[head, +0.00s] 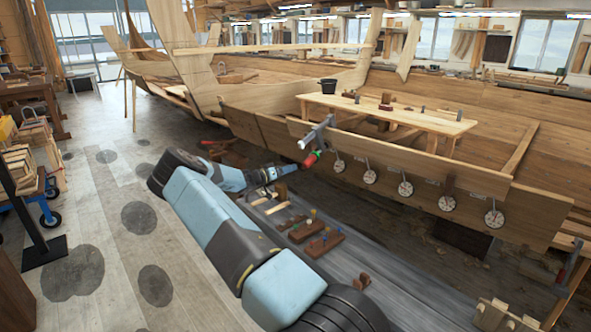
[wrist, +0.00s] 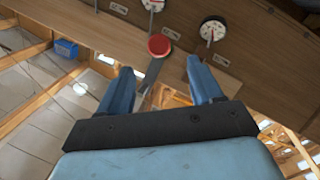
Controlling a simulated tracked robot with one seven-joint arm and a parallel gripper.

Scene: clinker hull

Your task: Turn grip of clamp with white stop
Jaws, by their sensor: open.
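A grey bar clamp (head: 318,132) sits on the upper plank edge of the hull, left of the row of dials. Its grip (head: 311,158) is red with a green part and hangs on the near side of the plank. I cannot make out a white stop on it. My gripper (head: 285,171) is just left of and below this grip, apart from it. In the wrist view my gripper (wrist: 158,66) is open and empty, and a round red end (wrist: 159,45), likely of the grip, shows beyond and between the fingertips. A second clamp (head: 570,262) stands at the far right.
Several round white dials (head: 405,188) with pointers hang along the hull plank. One dial (wrist: 213,30) is near the right finger. A wooden bench (head: 430,119) stands behind the plank. Wooden blocks (head: 323,242) lie below my gripper.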

